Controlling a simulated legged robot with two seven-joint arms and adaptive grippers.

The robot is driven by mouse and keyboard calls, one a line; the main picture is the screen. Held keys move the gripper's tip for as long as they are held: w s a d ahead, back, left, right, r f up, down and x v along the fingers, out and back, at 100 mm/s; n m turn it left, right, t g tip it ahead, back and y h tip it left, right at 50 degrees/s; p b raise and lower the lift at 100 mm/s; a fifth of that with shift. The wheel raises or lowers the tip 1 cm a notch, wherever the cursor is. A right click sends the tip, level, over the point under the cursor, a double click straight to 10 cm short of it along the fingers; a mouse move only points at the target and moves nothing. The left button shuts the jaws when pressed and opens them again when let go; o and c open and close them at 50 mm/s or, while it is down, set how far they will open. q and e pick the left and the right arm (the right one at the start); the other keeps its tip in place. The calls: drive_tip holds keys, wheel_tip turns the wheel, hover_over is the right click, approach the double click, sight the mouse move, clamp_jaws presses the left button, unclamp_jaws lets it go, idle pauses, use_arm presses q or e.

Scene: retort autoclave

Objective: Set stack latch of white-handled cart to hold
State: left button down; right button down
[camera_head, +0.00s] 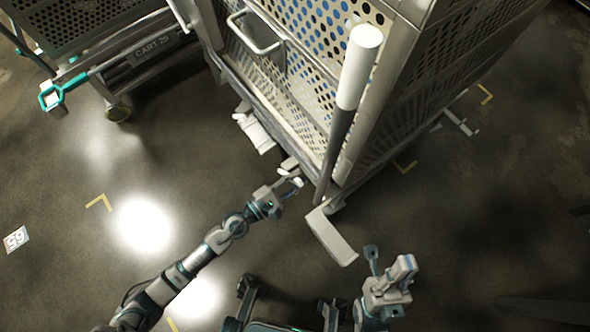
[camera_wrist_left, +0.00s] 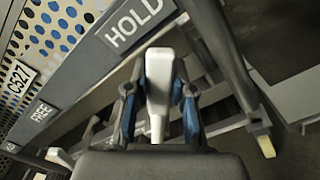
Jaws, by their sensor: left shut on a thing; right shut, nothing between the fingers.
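The white-handled cart (camera_head: 300,90) is a perforated metal cage cart with an upright white handle (camera_head: 358,65) at its near corner. My left gripper (camera_head: 291,187) is at the cart's lower frame. In the left wrist view, my left gripper (camera_wrist_left: 158,100) is shut on the white stack latch lever (camera_wrist_left: 159,68), with a finger on each side. The lever is just below and right of the HOLD label (camera_wrist_left: 135,22). The FREE label (camera_wrist_left: 42,112) is farther left on the same grey rail. My right gripper (camera_head: 372,254) is shut and empty, low in front of the cart.
A white block-like part (camera_head: 332,237) juts from the cart's near corner. Another cart, CART 29 (camera_head: 100,60), with a teal handle (camera_head: 51,96) stands at upper left. A C527 plate (camera_wrist_left: 18,80) shows on the cage.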

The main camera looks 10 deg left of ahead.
use_arm(q)
drive_tip(key=shift+s+f, duration=0.1)
drive_tip(key=shift+f, duration=0.25)
drive_tip(key=c, duration=1.3)
unclamp_jaws()
drive_tip(key=o, duration=0.3)
drive_tip(key=shift+o, duration=0.2)
drive_tip(key=shift+r, duration=0.15)
drive_tip(key=v, duration=1.1)
drive_tip(key=shift+s+a, duration=0.3)
